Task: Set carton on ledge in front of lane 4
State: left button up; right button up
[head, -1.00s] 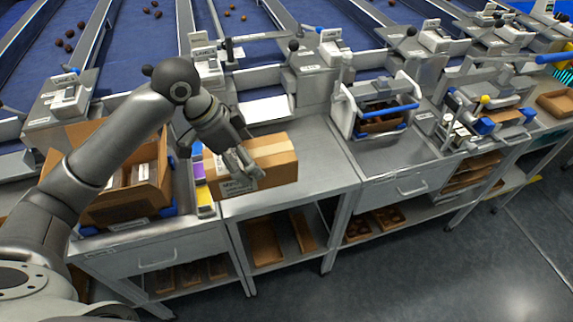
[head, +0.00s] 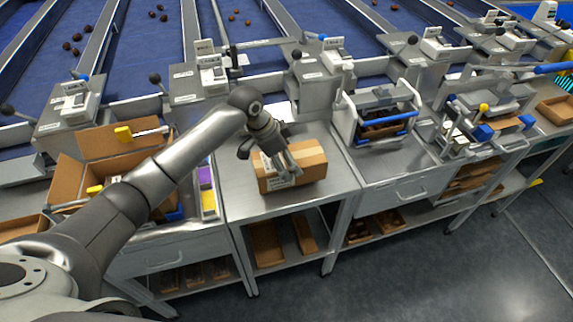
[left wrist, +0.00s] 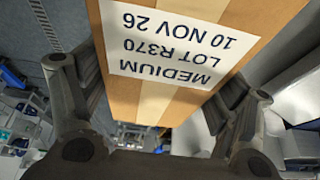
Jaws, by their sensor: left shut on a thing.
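The carton (head: 309,163) is a closed brown box with tan tape along its top. In the head view it is over the middle steel bench top (head: 240,199); I cannot tell whether its base touches the metal. My left gripper (head: 279,172) is shut on the carton, its fingers astride the labelled end. The left wrist view shows the carton (left wrist: 158,101) between the fingers, with a white label reading MEDIUM, LOT R370, 10 NOV 26. The lane numbers are too small to read. My right gripper is not in view.
An open carton (head: 72,178) stands at left, beside purple and yellow blocks (head: 207,190). A white frame with a blue handle (head: 387,118) stands right of the carton. Small label boxes and black-knobbed levers line the lane ends behind. Trays lie on the shelves below.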

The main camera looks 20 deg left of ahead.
pick_arm(q)
jog(key=shift+w+f+p, duration=0.15)
jog(key=shift+f+p, duration=0.15)
jog(key=shift+f, duration=0.05)
notch_tip(320, 180, down, 2)
jog(key=shift+f+p, duration=0.1)
jog(key=shift+p, duration=0.35)
jog(key=shift+f, duration=0.15)
jog(key=shift+f, duration=0.15)
jog(key=o, duration=1.4)
jog(key=shift+o, duration=0.2)
jog(key=b+v, duration=0.2)
jog(key=v, duration=0.8)
jog(key=shift+a+r, duration=0.1)
jog(key=shift+r, duration=0.25)
jog(key=shift+v, duration=0.75)
